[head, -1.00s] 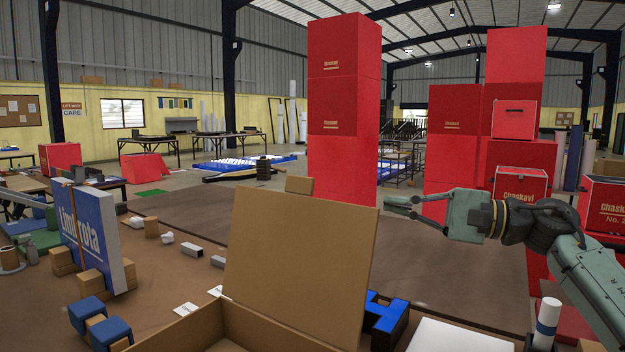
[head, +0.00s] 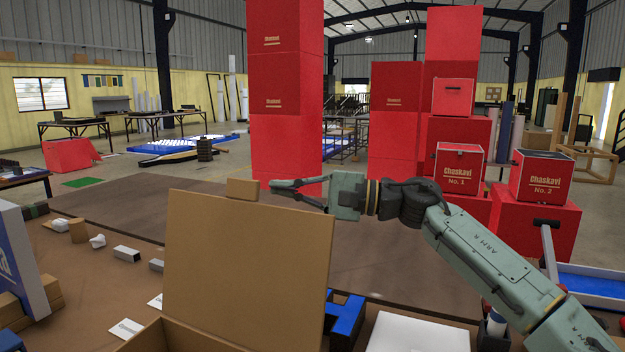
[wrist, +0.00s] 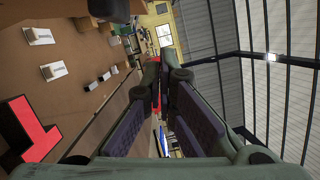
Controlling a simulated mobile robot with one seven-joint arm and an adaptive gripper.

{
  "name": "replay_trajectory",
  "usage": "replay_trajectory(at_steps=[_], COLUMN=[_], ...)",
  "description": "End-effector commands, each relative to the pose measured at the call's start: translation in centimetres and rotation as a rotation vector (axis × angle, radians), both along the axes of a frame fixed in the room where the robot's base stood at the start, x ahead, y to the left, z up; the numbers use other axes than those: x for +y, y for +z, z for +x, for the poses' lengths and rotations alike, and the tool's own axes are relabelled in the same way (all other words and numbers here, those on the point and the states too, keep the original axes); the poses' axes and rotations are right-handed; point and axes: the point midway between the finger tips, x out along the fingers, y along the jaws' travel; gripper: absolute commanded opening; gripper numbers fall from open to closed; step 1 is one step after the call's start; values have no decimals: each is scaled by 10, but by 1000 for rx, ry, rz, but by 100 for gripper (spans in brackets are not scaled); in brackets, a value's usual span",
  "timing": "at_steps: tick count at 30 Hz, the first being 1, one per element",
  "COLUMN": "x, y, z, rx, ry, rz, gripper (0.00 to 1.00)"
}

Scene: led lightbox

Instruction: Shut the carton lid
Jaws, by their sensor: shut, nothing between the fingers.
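The carton (head: 178,338) is a brown cardboard box at the bottom of the head view, cut off by the lower edge. Its lid (head: 245,265) stands open and nearly upright, with a small tab (head: 242,188) on its top edge. My gripper (head: 273,187) is shut and empty. Its fingertips point left, just right of the tab at about its height. I cannot tell whether they touch the lid or lie behind it. In the wrist view my gripper (wrist: 160,75) shows its fingers together; I cannot make out the carton there.
A blue and black block (head: 346,318) and a white panel (head: 418,333) lie right of the carton. White pieces (head: 127,254) and cards (head: 126,328) lie on the brown table to its left. Tall red box stacks (head: 286,100) stand behind. The table beyond the lid is mostly clear.

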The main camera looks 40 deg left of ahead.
Motion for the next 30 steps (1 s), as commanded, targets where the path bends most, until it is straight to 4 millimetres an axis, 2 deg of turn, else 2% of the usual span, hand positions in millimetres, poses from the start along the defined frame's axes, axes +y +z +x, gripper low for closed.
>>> replay_trajectory(at_steps=[2,10,30], x=[14,2,-1], y=[5,12,10], z=[-9,-38,-48], rx=[-1,-2,-20], ry=[1,-2,-1], rz=[-3,0,9], gripper=[0,0,0])
